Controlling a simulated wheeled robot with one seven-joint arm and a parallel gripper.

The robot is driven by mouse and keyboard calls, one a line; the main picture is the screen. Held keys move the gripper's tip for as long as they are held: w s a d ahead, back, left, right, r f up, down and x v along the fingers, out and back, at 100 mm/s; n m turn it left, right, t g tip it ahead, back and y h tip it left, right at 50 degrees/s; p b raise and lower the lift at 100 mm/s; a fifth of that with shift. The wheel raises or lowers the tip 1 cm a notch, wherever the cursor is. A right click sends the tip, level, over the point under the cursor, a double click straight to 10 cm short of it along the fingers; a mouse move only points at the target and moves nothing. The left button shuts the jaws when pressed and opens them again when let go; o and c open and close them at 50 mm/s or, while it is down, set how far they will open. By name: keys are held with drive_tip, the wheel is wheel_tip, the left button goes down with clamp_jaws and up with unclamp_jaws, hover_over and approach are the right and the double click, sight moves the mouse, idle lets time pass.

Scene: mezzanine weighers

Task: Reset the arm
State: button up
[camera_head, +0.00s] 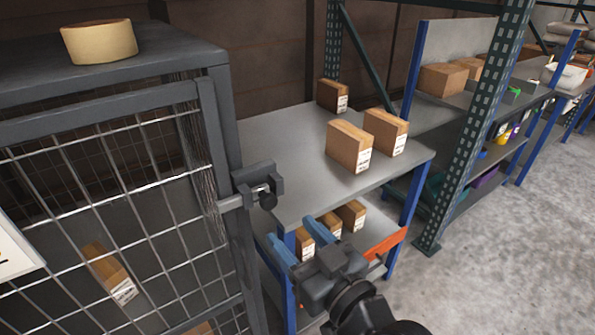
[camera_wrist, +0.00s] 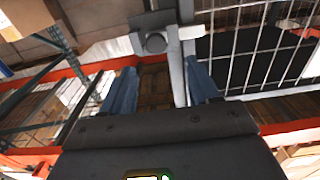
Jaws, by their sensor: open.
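My gripper (camera_head: 301,236) is in the lower middle of the head view, with blue fingers apart and nothing between them. It is in front of the grey shelf table, close to the wire cage's latch. In the wrist view my gripper (camera_wrist: 160,88) shows its two blue fingers spread wide. The cage latch (camera_wrist: 155,42) appears just beyond the fingertips there. The same latch (camera_head: 259,186) shows on the cage door's right edge in the head view, above my gripper. I cannot tell whether a finger touches it.
A wire cage (camera_head: 215,120) fills the left side, with a tape roll (camera_head: 98,41) on top and a box (camera_head: 110,275) inside. Several cartons stand on the shelf table (camera_head: 290,190) and its lower shelf. A rack upright (camera_head: 470,140) stands right of it. Concrete floor (camera_head: 510,240) is clear at right.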

drive_tip(key=s+d+f+m+h, duration=0.2)
drive_tip(key=s+d+f+h, duration=0.15)
drive_tip(key=s+d, duration=0.4)
drive_tip(key=s+d+f+m+h, duration=0.3)
drive_tip(key=s+d+f, duration=0.25)
drive_tip(key=s, duration=0.35)
drive_tip(key=s+d+r+m+h, duration=0.1)
drive_tip(key=s+d+r, duration=0.2)
drive_tip(key=s, duration=0.7)
drive_tip(key=s+d+r+h, duration=0.2)
drive_tip(key=s+d, duration=0.3)
drive_tip(key=s, duration=0.5)
drive_tip(key=shift+d+r+m, duration=0.35)
drive_tip(key=shift+r+m, duration=0.05)
drive_tip(key=shift+r, duration=0.1)
drive_tip(key=shift+h, duration=0.25)
